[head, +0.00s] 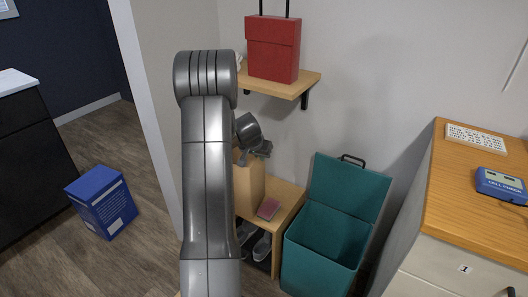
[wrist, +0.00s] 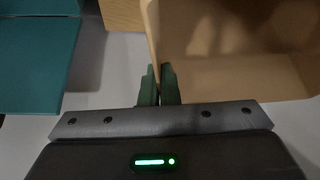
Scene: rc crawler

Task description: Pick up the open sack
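The open sack is a tan paper bag (head: 250,182) standing on the wooden bench beside my arm, partly hidden by it. In the wrist view, its open mouth and inner wall (wrist: 235,75) fill the upper right. My gripper (wrist: 158,72) has its two green fingers close together, one on each side of the sack's left wall at the rim. The fingers look shut on that wall. In the head view, my gripper (head: 253,147) is over the top of the sack, and its fingertips are hidden.
A teal bin with a raised lid (head: 325,238) stands right of the wooden bench (head: 284,207). A dark pink item (head: 268,208) lies on the bench, with shoes (head: 260,246) below. A shelf (head: 290,86) with a red box (head: 272,50) hangs above. A blue box (head: 101,202) stands on the floor.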

